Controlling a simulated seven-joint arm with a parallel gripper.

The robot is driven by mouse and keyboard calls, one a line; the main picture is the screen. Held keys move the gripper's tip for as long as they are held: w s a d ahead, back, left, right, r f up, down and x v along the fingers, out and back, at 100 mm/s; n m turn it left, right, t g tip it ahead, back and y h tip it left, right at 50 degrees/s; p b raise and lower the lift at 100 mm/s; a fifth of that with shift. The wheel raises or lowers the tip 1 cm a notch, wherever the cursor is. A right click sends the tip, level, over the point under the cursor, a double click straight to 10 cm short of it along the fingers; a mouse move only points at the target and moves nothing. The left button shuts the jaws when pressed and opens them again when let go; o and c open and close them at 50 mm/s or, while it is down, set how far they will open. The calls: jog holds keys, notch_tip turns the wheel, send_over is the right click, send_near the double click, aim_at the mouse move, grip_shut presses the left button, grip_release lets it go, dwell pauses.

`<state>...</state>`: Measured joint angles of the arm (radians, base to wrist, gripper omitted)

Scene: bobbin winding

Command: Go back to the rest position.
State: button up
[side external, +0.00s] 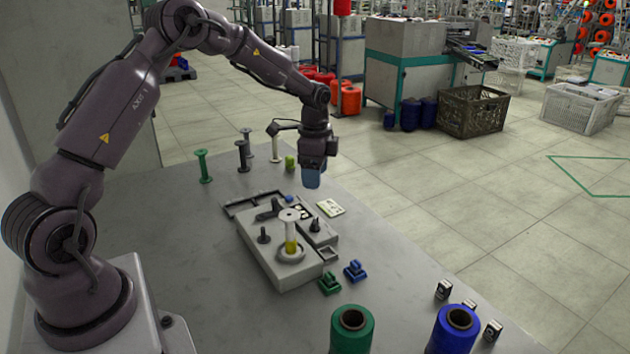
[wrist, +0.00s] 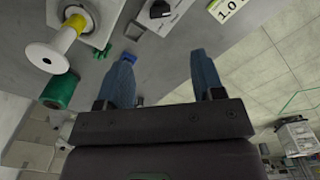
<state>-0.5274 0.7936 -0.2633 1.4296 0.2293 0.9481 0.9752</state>
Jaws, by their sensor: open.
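My gripper (side external: 312,178) hangs above the table's far right part, higher than the winding machine and apart from it. In the wrist view its two blue fingers (wrist: 162,85) are spread with nothing between them. The grey bobbin winder (side external: 272,250) stands on the table, with a white-flanged bobbin (side external: 290,230) bearing yellow thread upright on it. That bobbin (wrist: 65,38) also shows at the upper left of the wrist view.
A green spool (side external: 203,167), dark spools (side external: 243,155) and a pale spool (side external: 275,146) stand behind the winder. Green (side external: 329,283) and blue (side external: 355,271) clips lie before it. Large green (side external: 351,330) and blue (side external: 453,330) thread cones stand at the front. The table's left part is clear.

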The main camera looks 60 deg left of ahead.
jog(key=s+d+r+n+t, duration=0.2)
jog(key=s+d+r, duration=0.3)
jog(key=s, duration=0.3)
jog(key=s+d+r+n+t, duration=0.1)
jog(key=s+d+r+n, duration=0.3)
jog(key=s+d+r, duration=0.2)
jog(key=s+d+r+n+t, duration=0.2)
jog(key=s+d+r, duration=0.4)
jog(key=s, duration=0.6)
jog(key=shift+r+n+t, duration=0.3)
jog(key=shift+r+n, duration=0.1)
jog(key=shift+r, duration=0.8)
